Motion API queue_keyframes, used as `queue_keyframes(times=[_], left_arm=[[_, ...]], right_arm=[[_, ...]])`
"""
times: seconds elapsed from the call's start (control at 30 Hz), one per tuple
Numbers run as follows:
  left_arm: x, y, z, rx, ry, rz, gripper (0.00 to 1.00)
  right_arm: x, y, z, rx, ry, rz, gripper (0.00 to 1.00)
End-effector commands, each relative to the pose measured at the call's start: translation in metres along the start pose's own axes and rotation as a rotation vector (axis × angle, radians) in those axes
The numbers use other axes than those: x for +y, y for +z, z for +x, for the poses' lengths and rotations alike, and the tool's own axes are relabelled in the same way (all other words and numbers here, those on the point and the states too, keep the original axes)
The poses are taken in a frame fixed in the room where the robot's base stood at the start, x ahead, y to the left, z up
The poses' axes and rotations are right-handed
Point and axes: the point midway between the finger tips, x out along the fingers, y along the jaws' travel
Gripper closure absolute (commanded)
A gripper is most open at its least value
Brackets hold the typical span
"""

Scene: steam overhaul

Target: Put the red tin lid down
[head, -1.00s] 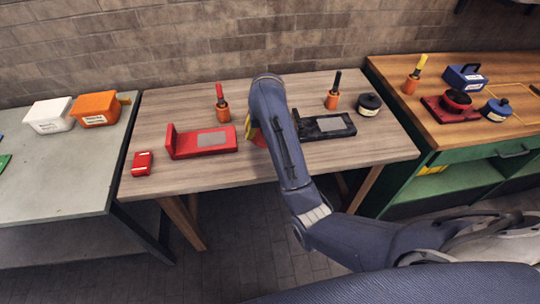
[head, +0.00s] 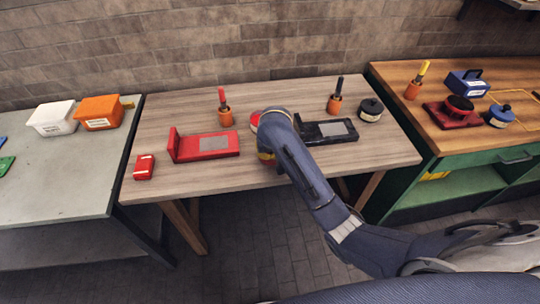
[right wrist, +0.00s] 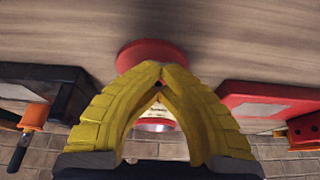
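The red tin lid (right wrist: 150,50) shows in the right wrist view as a flat red disc over the wooden table. My right gripper (right wrist: 163,72) has its yellow fingers closed together at the tips over this lid; the grip point itself is covered. Between the fingers, a red tin with a cream label (right wrist: 160,112) shows behind. In the head view a round red piece (head: 255,121) shows just beyond my right gripper (head: 266,157); I cannot tell whether it is lid or tin. My wrist hides the rest. My left gripper is not in view.
A red stand (head: 205,145) is left of the gripper and a black stand (head: 325,131) right. A small red box (head: 144,167) lies at the table's left. Two orange holders (head: 226,117) (head: 334,105) and a black tin (head: 370,110) stand behind. The table's front strip is clear.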

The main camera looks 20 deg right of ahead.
Motion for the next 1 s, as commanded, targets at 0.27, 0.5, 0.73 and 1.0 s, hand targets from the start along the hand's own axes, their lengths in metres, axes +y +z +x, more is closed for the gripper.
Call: queue_keyframes(times=[0.27,0.5,0.73,1.0], left_arm=[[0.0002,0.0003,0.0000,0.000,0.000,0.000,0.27],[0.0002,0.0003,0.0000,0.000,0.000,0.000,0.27],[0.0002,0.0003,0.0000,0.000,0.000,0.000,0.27],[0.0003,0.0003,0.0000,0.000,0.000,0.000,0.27]], right_arm=[[0.0005,0.0115,0.0153,-0.017,0.003,-0.004,1.00],[0.0003,0.0124,0.0159,-0.020,0.003,-0.005,0.87],[0.0018,0.0119,0.0159,-0.020,0.007,-0.004,0.61],[0.0034,0.0115,0.0160,-0.019,0.009,-0.002,0.29]])
